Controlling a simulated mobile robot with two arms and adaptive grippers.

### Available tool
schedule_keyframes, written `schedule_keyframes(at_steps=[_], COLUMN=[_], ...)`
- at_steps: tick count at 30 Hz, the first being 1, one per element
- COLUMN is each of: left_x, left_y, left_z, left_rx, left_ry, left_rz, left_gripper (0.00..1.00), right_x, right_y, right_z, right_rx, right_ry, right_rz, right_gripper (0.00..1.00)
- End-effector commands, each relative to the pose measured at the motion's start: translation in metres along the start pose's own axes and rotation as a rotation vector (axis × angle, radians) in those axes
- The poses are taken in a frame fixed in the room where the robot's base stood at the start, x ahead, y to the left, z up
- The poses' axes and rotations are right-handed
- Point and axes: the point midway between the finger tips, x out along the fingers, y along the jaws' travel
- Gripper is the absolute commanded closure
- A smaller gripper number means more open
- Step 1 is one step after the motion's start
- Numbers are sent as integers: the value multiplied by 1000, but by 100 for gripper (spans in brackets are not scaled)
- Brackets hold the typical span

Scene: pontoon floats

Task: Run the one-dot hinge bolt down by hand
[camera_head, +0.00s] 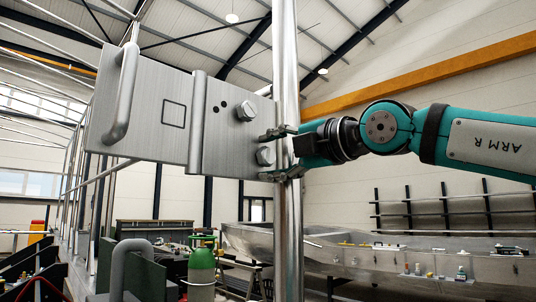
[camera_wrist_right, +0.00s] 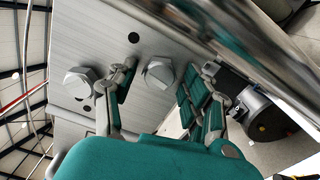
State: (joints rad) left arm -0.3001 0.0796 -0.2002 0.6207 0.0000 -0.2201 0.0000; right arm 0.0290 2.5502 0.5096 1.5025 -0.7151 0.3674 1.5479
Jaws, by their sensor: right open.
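A brushed-metal hinge plate (camera_head: 222,140) is fixed beside an upright steel post (camera_head: 287,70). It carries an upper hex bolt (camera_head: 247,110) next to two dark dots, and a lower hex bolt (camera_head: 265,156). In the right wrist view, a single dark dot shows near the one-dot bolt (camera_wrist_right: 160,73), which appears to be the lower one; the other bolt (camera_wrist_right: 80,82) sits to its left. My right gripper (camera_head: 279,154) is open, with one finger above and one below the lower bolt. I cannot tell whether they touch it. My left gripper is not in view.
A metal panel with a pull handle (camera_head: 122,95) and a square outline adjoins the hinge plate on the left. The post runs close beside my right fingers. A green gas cylinder (camera_head: 201,270) and a long metal hull (camera_head: 400,262) stand beyond.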

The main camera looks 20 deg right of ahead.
Motion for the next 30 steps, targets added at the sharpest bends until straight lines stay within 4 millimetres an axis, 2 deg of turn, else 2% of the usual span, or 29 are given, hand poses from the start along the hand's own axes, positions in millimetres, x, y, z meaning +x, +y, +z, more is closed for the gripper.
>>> schedule_keyframes(at_steps=[6,9,14,17,27,30], left_x=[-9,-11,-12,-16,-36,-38], left_y=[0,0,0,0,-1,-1], left_z=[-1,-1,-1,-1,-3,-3], left_rx=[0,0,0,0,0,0], left_ry=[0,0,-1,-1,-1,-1], left_rz=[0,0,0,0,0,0], left_gripper=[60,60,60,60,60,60], right_x=[0,0,0,0,0,0], right_y=[2,2,1,2,3,2], right_z=[0,0,0,0,0,1], right_rx=[-440,-593,-703,-834,-1568,-1688], right_ry=[1,0,0,1,1,0], right_rz=[0,1,1,1,1,1], right_gripper=[50,50,50,50,50,50])
